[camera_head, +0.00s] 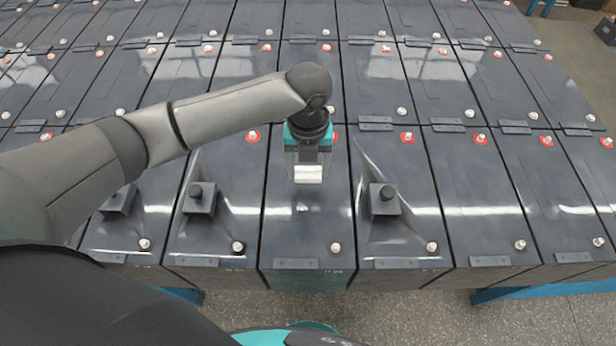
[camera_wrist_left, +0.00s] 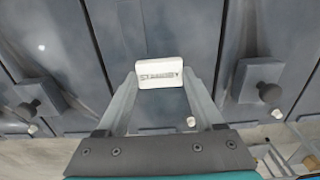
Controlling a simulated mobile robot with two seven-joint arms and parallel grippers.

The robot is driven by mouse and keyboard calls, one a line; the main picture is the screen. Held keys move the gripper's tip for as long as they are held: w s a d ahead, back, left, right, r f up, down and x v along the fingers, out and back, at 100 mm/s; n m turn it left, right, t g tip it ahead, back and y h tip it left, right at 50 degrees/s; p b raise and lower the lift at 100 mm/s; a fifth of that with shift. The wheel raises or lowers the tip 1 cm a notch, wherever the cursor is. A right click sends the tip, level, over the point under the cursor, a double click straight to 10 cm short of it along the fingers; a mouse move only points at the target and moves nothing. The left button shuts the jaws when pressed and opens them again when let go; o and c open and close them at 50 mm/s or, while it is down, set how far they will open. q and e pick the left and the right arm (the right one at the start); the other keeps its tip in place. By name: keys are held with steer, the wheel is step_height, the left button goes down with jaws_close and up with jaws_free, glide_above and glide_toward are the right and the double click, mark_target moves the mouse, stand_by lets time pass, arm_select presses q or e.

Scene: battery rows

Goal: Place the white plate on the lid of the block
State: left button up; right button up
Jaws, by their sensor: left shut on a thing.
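The white plate (camera_head: 308,174) is a small rectangle with lettering, and it also shows in the left wrist view (camera_wrist_left: 160,74). My left gripper (camera_head: 308,164) is shut on the plate. In the left wrist view the two fingers (camera_wrist_left: 160,80) pinch it at its left and right ends. The plate is over the dark grey lid of the middle front-row block (camera_head: 305,225). I cannot tell whether it touches the lid. My right gripper is not in view.
Dark blocks stand in close rows. Small boxes with black knobs stand on the neighbouring lids, left (camera_head: 200,200) and right (camera_head: 384,200). White caps and red rings mark the terminals, with a white cap (camera_head: 336,247) near the middle lid's front. A blue frame (camera_head: 540,290) is below.

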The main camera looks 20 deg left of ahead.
mark_target(308, 174)
arm_select(q)
steer(key=shift+f, duration=2)
steer(key=shift+f, duration=0.15)
steer(key=o, duration=1.3)
step_height(308, 174, up, 12)
steer(key=shift+r, duration=0.2)
steer(key=shift+s+f, duration=0.1)
